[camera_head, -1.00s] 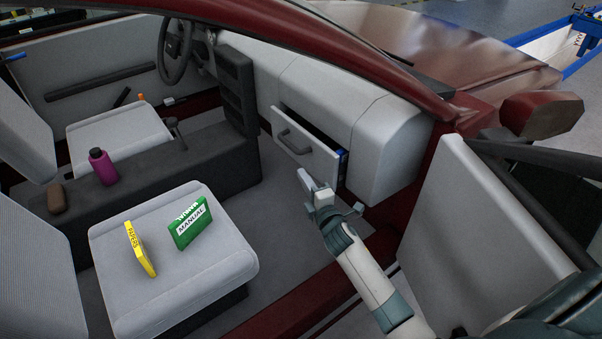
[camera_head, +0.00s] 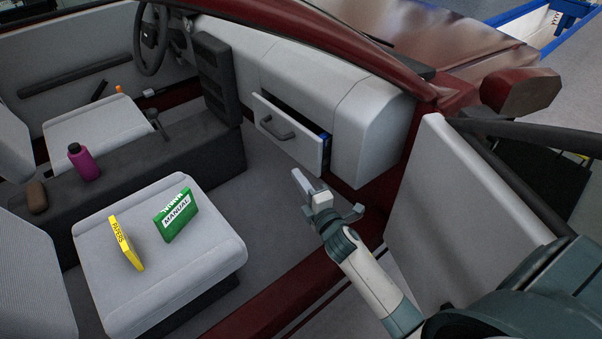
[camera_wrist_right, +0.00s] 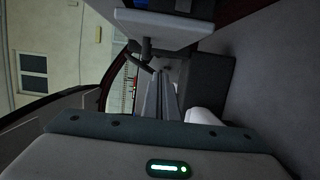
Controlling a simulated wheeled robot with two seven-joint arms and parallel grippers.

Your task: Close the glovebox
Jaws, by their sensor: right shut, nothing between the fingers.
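The glovebox (camera_head: 291,133) is a light grey drawer-like box with a dark handle (camera_head: 277,128), pulled out from the dashboard. A dark gap shows above its front, and something blue shows at its right side. In the right wrist view the glovebox (camera_wrist_right: 165,27) is at the top, with blue inside it. My right gripper (camera_head: 299,179) is shut and empty, below and in front of the glovebox, apart from it in the head view. It also shows in the right wrist view (camera_wrist_right: 157,90). My left gripper is not in view.
A purple bottle (camera_head: 84,162) stands on the console. The open car door (camera_head: 440,200) is right of my arm, and the red sill (camera_head: 262,305) runs below it.

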